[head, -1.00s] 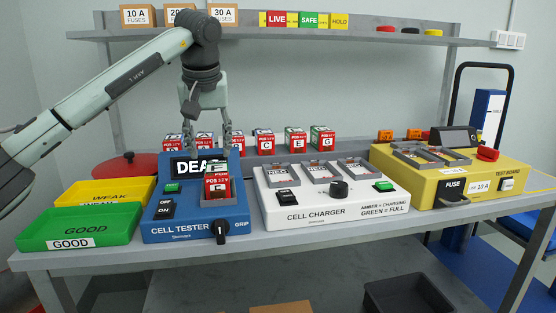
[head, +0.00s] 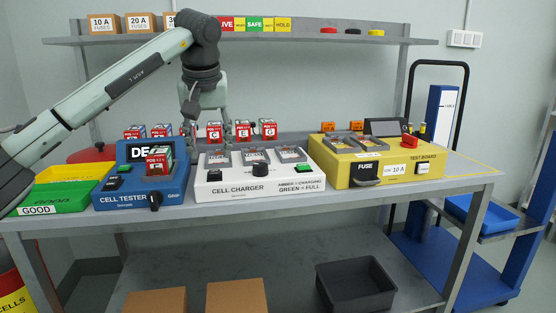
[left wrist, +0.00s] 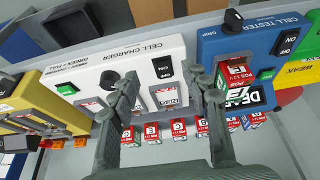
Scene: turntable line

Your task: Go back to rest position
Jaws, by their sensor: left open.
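My left gripper (head: 209,136) hangs from the raised left arm. It points down with its fingers apart and nothing between them, in front of the row of cells behind the cell charger's left part. In the left wrist view the two open fingers (left wrist: 164,82) stand over the white charger and the row of cells. My right gripper is in no view. A red and white cell (head: 158,163) sits in the blue cell tester (head: 128,200), whose display is partly readable. The cell charger (head: 225,191) stands right of the tester.
The yellow test board (head: 335,178) is on the table's right, the green GOOD tray (head: 75,199) and yellow tray (head: 95,171) on its left. A shelf (head: 300,39) with fuse boxes runs above. A dark bin (head: 355,285) and cardboard boxes (head: 236,296) are below.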

